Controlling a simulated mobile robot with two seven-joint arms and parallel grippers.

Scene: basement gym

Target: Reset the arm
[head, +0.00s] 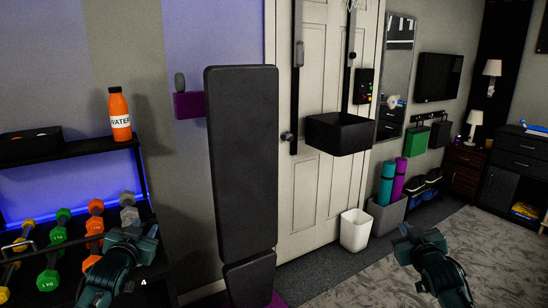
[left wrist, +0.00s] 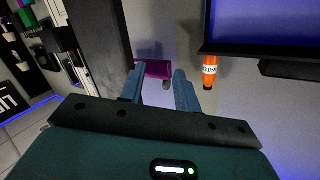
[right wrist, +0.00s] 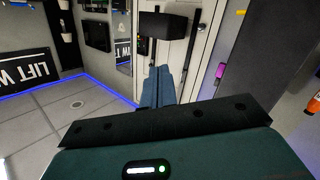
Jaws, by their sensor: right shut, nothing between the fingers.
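My left gripper (head: 132,240) is at the lower left of the head view, in front of the dumbbell rack. In the left wrist view its two fingers (left wrist: 160,88) stand apart with nothing between them. My right gripper (head: 418,235) is at the lower right of the head view, over the floor and clear of objects. In the right wrist view its fingers (right wrist: 158,85) are together, with nothing held.
An orange water bottle (head: 119,115) stands on the rack's upper shelf (head: 85,149), with coloured dumbbells (head: 95,222) below. A black padded bench (head: 242,160) stands upright at centre. A black bin (head: 339,134) hangs on the door; a white bin (head: 355,230) stands below. Grey carpet (head: 480,250) at right is clear.

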